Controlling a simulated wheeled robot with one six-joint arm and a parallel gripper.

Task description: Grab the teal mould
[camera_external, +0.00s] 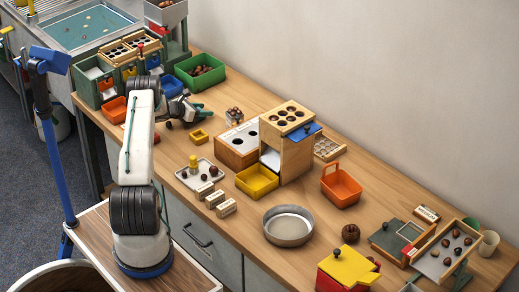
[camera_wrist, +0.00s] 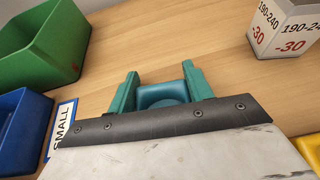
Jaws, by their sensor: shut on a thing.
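My gripper (camera_wrist: 163,85) shows in the wrist view with two teal fingers pointing away over the wooden table. It is shut on a teal piece between the fingers, which I take to be the teal mould (camera_wrist: 160,95). Its lower part is hidden behind the dark edge of my wrist. In the external view my gripper (camera_external: 192,109) is low over the back-left part of the bench, in front of the green crate. The mould cannot be told apart from the fingers there. I cannot tell whether it touches the table.
A green crate (camera_wrist: 40,35) and a blue bin (camera_wrist: 20,125) with a SMALL label (camera_wrist: 62,128) lie left. A numbered white box (camera_wrist: 285,28) stands right. A small yellow tray (camera_external: 200,137) is near the gripper. Bare wood lies ahead of the fingers.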

